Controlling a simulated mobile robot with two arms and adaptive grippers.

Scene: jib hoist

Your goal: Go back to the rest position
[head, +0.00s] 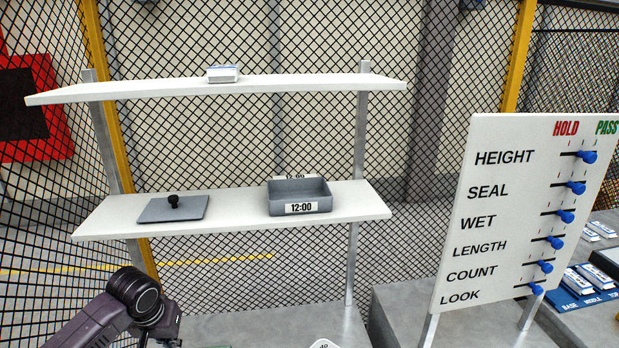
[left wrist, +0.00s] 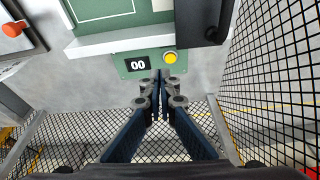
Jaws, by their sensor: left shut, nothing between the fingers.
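My left arm shows at the lower left of the head view, with its gripper out of that frame. In the left wrist view my left gripper (left wrist: 160,78) is shut and empty, its two fingers together. It points toward a green panel (left wrist: 128,67) with a "00" display (left wrist: 137,65) and a yellow button (left wrist: 169,57). I cannot tell whether the fingertips touch the panel. My right gripper is in neither view.
A two-level white shelf (head: 235,222) holds a grey lid (head: 160,210) and a grey bin (head: 283,209) labelled 12:00. A white board (head: 455,220) with several blue sliders stands at right. Mesh fence (left wrist: 270,70) runs close beside the left gripper.

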